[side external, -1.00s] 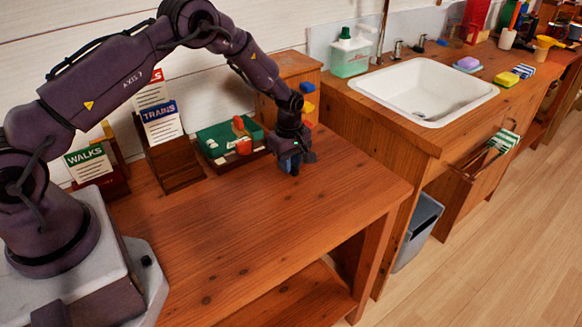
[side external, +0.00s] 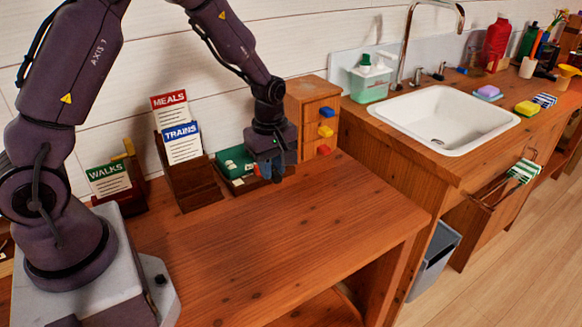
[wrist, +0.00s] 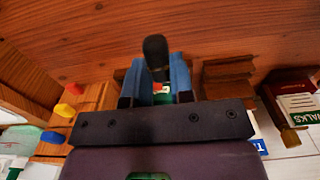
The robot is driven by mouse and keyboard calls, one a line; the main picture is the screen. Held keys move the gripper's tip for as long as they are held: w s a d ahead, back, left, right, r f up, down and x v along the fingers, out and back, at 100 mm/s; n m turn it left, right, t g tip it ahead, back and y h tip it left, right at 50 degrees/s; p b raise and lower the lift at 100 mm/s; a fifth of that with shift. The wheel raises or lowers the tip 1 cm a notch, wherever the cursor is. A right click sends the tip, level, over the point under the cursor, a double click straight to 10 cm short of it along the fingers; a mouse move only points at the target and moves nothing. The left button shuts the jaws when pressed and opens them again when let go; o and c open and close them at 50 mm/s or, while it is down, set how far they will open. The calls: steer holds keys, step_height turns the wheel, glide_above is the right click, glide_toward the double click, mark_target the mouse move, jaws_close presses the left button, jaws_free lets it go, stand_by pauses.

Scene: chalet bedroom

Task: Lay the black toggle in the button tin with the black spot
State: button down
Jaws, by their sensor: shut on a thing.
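My gripper (side external: 270,170) is shut on a black toggle (wrist: 155,48). In the wrist view the toggle sticks out between my two blue fingers. In the side view my gripper covers the right part of a low wooden tray (side external: 232,189) holding a green box with white pieces (side external: 232,161). A bit of green, white and red shows between my fingers in the wrist view. I cannot make out a button tin with a black spot in either view; my gripper hides part of the tray. I cannot tell how high the toggle is above the table.
A card rack with MEALS and TRAINS cards (side external: 183,145) stands left of the tray, and a WALKS rack (side external: 110,180) further left. A small wooden cabinet with coloured knobs (side external: 312,110) stands to the right. The table front (side external: 280,240) is clear; a sink (side external: 445,120) lies beyond.

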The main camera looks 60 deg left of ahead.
steer(key=s+d+r+m, duration=0.3)
steer(key=d+r+m, duration=0.1)
steer(key=m, duration=1.4)
glide_toward(214, 226)
steer(key=shift+f, duration=3.35)
